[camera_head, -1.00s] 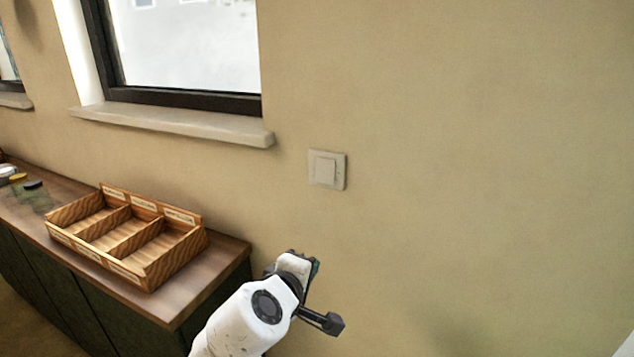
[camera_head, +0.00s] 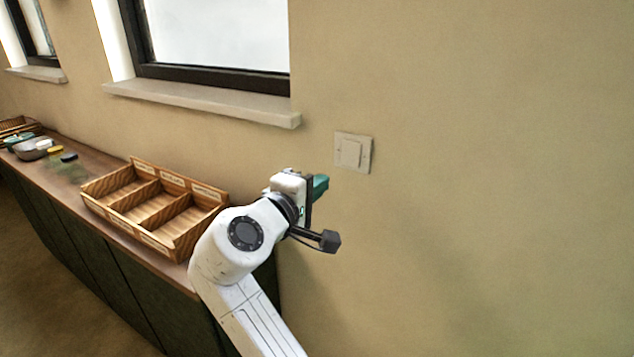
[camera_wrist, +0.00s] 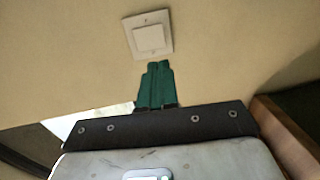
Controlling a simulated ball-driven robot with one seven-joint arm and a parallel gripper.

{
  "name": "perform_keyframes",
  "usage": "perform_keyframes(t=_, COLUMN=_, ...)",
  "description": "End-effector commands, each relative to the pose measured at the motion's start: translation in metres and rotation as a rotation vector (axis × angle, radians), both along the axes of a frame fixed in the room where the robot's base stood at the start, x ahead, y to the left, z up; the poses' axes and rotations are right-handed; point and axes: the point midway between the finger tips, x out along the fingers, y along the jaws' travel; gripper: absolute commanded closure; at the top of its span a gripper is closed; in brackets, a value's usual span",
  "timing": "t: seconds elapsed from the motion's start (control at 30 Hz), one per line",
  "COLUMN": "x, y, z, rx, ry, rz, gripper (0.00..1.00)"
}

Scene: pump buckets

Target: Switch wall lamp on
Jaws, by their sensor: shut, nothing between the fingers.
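A pale square wall switch (camera_head: 353,152) is on the beige wall to the right of the window in the head view. It also shows at the top of the wrist view (camera_wrist: 148,36), just beyond the fingertips. My gripper (camera_head: 321,184) is to the left of the switch and slightly lower in the head view. In the wrist view its green fingers (camera_wrist: 157,84) are together with nothing between them, and they point at the switch. I cannot tell the exact gap between fingertips and switch. No wall lamp shows in these frames.
A wooden tray with compartments (camera_head: 222,198) stands on the long dark cabinet (camera_head: 112,160) at the left. A window sill (camera_head: 200,103) juts out left of the switch. The wall to the right is bare.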

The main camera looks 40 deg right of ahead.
Motion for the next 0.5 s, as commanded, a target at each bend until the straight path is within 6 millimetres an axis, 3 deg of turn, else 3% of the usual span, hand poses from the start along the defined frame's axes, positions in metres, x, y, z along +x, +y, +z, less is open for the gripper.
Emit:
perform_keyframes(t=0.3, x=0.021, y=-0.060, z=-0.006, rx=0.002, ry=0.000, rz=-0.003, gripper=1.00)
perform_keyframes(t=0.5, x=0.031, y=-0.088, z=-0.009, rx=0.001, ry=0.000, rz=-0.002, gripper=1.00)
